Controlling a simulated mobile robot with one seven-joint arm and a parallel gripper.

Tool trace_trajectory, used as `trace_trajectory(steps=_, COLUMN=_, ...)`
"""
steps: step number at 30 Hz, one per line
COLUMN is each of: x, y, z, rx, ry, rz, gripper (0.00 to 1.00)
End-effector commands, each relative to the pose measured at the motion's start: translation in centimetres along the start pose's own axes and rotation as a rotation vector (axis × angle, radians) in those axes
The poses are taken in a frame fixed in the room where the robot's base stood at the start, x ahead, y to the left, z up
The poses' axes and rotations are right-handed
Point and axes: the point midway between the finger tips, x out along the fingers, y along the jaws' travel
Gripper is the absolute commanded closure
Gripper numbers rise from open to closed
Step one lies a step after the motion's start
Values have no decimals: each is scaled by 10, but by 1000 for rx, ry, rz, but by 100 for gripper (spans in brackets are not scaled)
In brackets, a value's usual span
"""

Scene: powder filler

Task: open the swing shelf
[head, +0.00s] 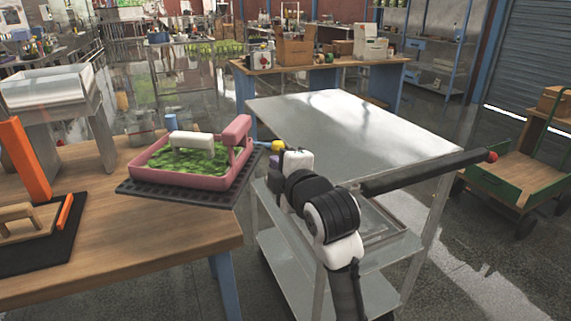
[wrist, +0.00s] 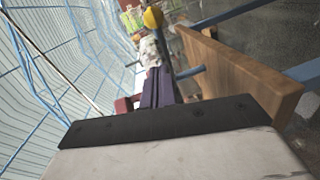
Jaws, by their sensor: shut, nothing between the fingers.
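I cannot clearly make out which part is the swing shelf. A pink tray (head: 170,186) with green, mossy-looking contents stands on a black ribbed mat on the wooden table. A pink upright (head: 237,131) rises at its right end, with a white bar (head: 191,140) beside it above the tray. A yellow knob (head: 277,146) shows to the right of the pink upright; a yellow ball (wrist: 153,17) shows beyond my fingers in the wrist view. My gripper (wrist: 158,80) is shut and empty, its dark fingers together. In the head view its fingertips are too small to judge contact.
The wooden table (head: 190,245) holds an orange upright (head: 24,160) at left. A grey metal cart (head: 350,120) stands behind my arm, its top bare. A green trolley (head: 530,180) is at right. Floor shows between table and cart.

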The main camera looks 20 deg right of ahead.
Motion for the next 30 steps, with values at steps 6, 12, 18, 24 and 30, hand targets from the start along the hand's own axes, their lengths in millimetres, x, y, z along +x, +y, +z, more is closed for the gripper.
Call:
trace_trajectory(steps=6, x=47, y=2, z=-1, rx=0, ry=2, rz=-3, gripper=100)
trace_trajectory(steps=12, x=67, y=2, z=20, rx=1, ry=-1, rz=-2, gripper=100)
trace_trajectory(steps=18, x=75, y=1, z=28, rx=0, ry=0, rz=0, gripper=100)
trace_trajectory(steps=24, x=75, y=0, z=28, rx=-1, ry=0, rz=1, gripper=100)
trace_trajectory(steps=30, x=78, y=-1, z=31, rx=-3, ry=7, rz=-3, gripper=100)
